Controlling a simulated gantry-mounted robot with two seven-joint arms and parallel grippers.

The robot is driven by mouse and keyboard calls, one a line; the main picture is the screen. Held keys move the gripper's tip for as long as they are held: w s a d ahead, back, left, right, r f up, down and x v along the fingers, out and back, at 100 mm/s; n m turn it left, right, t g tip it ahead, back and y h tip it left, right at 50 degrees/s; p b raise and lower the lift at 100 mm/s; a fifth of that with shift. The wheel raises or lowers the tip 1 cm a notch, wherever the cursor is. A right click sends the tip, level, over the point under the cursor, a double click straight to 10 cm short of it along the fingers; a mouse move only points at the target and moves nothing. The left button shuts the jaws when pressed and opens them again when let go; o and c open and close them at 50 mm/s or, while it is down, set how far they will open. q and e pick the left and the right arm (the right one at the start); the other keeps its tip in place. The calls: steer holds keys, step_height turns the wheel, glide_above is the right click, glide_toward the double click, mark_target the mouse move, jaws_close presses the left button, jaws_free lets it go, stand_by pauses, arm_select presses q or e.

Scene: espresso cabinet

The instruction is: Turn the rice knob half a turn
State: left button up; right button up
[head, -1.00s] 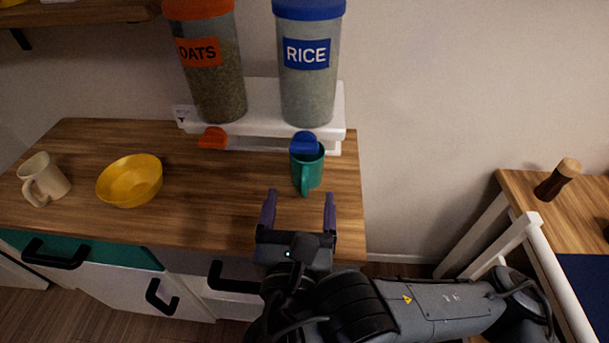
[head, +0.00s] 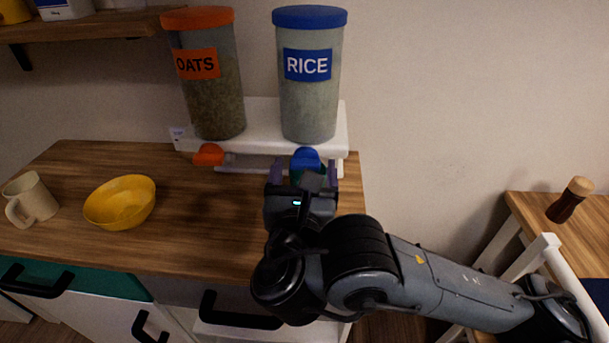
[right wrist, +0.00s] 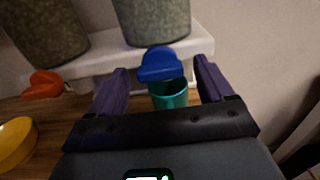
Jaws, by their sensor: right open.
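The rice canister (head: 309,95), clear with a blue lid and a blue RICE label, stands on the right of the white dispenser stand (head: 258,122). Its blue knob (head: 305,158) sits below it and also shows in the right wrist view (right wrist: 160,64). A green mug (right wrist: 169,95) is under the knob; in the head view my gripper mostly hides it. My right gripper (head: 304,172) is open, its purple fingers on either side of the knob with gaps on both sides in the right wrist view (right wrist: 162,84). My left gripper is not in view.
The oats canister (head: 211,90) with its orange knob (head: 208,155) is to the left. A yellow bowl (head: 121,203) and a cream mug (head: 31,199) stand on the wooden counter (head: 190,225). A brown shaker (head: 570,199) stands on a table at the right.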

steer(key=shift+w, duration=0.3)
steer(key=shift+c, duration=0.2)
steer(key=c, duration=1)
steer(key=shift+d+m+b, duration=0.1)
steer(key=shift+m+b, duration=6.75)
steer(key=shift+m, duration=2.55)
